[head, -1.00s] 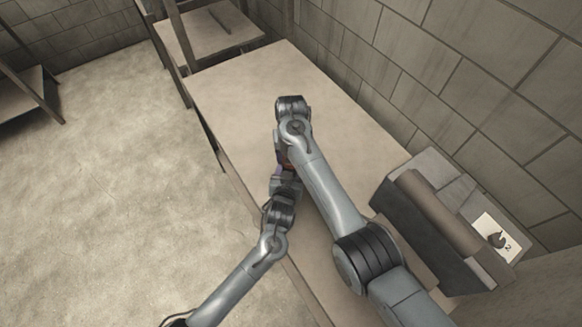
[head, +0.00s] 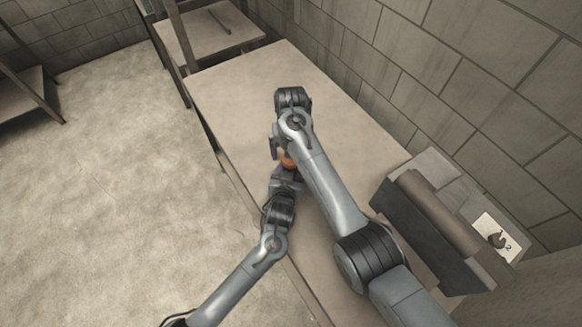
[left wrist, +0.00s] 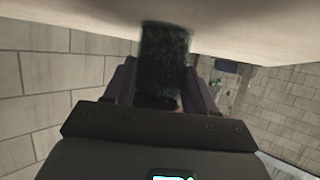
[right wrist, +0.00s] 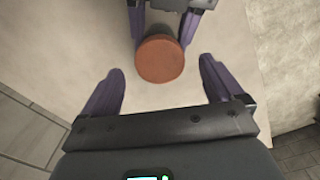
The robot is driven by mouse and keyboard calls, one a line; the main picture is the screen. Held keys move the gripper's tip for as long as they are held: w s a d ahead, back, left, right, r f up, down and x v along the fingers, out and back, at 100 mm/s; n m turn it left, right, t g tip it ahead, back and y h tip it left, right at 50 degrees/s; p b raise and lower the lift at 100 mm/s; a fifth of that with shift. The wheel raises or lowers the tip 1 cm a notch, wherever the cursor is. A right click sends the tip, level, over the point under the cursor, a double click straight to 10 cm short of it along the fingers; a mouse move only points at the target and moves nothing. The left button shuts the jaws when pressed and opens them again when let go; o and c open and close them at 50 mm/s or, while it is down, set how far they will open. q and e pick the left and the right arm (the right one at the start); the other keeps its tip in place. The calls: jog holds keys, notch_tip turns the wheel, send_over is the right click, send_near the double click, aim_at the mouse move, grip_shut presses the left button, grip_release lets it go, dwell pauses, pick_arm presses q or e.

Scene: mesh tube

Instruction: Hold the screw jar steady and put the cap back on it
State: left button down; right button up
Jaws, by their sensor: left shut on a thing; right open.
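The jar (left wrist: 163,62) is a dark, mottled cylinder in the left wrist view. My left gripper (head: 283,173) is shut on it from the side, one finger on each side. The cap (right wrist: 160,58) is a round orange-brown disc seen from above in the right wrist view. It also shows as an orange spot in the head view (head: 288,160). It sits over the top of the jar; how firmly it is seated I cannot tell. My right gripper (right wrist: 161,67) is open above the cap, its purple fingers apart on either side and not touching it. My right arm partly hides this in the head view.
The long pale table (head: 245,88) is clear towards its far end. A dark box-like object (head: 430,225) stands at the near right, beside a white card (head: 492,232). A block wall runs along the right side, and open floor lies to the left.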

jog(key=shift+r, duration=2.7)
pick_arm(q)
jog(key=shift+c, duration=1.3)
grip_release()
jog(key=shift+s, duration=0.1)
